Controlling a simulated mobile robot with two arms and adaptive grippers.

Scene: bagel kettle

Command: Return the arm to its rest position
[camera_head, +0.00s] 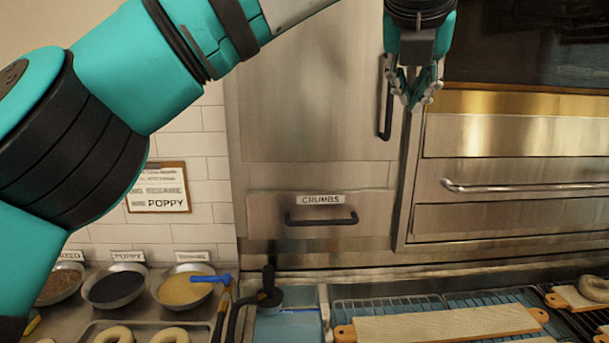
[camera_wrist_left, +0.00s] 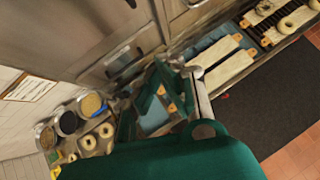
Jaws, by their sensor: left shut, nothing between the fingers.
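My left arm (camera_head: 120,90) comes in from the left of the head view and bends across the top. My left gripper (camera_head: 415,98) hangs at the upper middle right, in front of the steel cabinet and near a vertical door handle (camera_head: 386,98). Its fingers point down and are shut with nothing between them. It is well above the counter and looks apart from it. In the left wrist view the gripper (camera_wrist_left: 165,95) sits over the blurred counter scene. My right gripper is not in view.
A drawer labelled CRUMBS (camera_head: 320,215) is closed. Seed bowls stand at lower left, one the poppy bowl (camera_head: 113,286) and one with a blue-handled tool (camera_head: 210,278). Bagels (camera_head: 114,334) lie on a tray. Long boards (camera_head: 445,325) lie on racks at lower right.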

